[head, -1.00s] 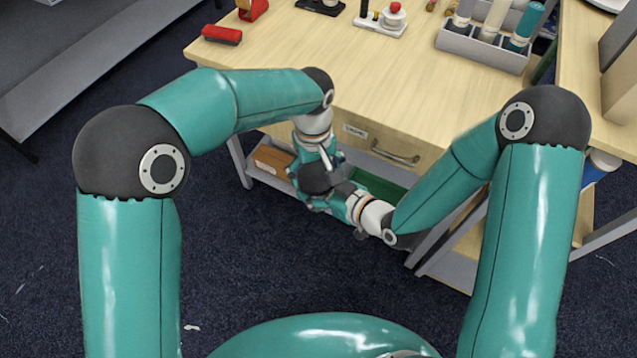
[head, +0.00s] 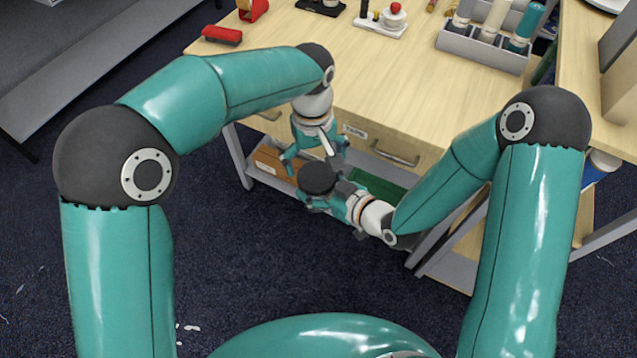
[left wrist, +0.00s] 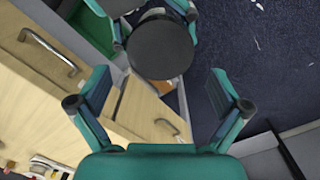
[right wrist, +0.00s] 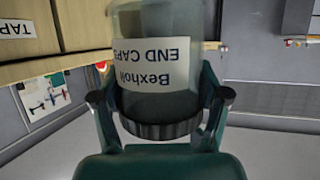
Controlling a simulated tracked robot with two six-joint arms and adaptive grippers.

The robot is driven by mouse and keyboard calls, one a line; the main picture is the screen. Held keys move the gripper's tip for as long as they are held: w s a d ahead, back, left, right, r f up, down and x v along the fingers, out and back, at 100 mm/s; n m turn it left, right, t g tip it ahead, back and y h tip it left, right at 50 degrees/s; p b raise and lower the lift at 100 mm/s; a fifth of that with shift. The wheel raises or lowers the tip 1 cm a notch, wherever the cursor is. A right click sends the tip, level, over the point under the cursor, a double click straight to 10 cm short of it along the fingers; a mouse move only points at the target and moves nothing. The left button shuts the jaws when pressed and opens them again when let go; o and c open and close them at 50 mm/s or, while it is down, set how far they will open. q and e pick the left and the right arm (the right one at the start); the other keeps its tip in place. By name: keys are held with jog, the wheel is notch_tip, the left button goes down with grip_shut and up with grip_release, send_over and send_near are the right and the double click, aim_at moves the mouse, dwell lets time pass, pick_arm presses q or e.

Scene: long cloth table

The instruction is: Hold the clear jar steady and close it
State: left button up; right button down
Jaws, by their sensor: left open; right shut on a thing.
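The clear jar (right wrist: 155,98) shows in the right wrist view with a white label reading "Bexholt END CAPS", upside down there. A dark ribbed lid (right wrist: 160,129) sits on its mouth end. The lid's round black top shows in the head view (head: 318,178) and left wrist view (left wrist: 161,48). I cannot tell how tightly it is seated. My right gripper (head: 332,196) is shut on the jar and holds it in front of the table. My left gripper (head: 315,158) is open and empty just above the lid, apart from it. Its spread fingers show in the left wrist view (left wrist: 158,90).
The wooden table (head: 420,95) with labelled drawers is close behind both grippers. A brown box (head: 272,160) lies on the lower shelf.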

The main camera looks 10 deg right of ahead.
aim_at(316, 176)
pick_arm(q)
jog(key=shift+r, duration=0.1)
dwell(0.3)
jog(key=n, duration=0.3)
jog(key=shift+s+a+r, duration=0.1)
jog(key=shift+a+r, duration=0.05)
jog(key=shift+r, duration=0.05)
jog(key=shift+r+n, duration=0.3)
jog(key=shift+n, duration=0.7)
jog(key=shift+r+n, duration=0.55)
jog(key=shift+n, duration=0.65)
jog(key=shift+r+n, duration=0.4)
jog(key=shift+r, duration=0.35)
jog(key=shift+d+f, duration=0.2)
jog(key=shift+f, duration=3.85)
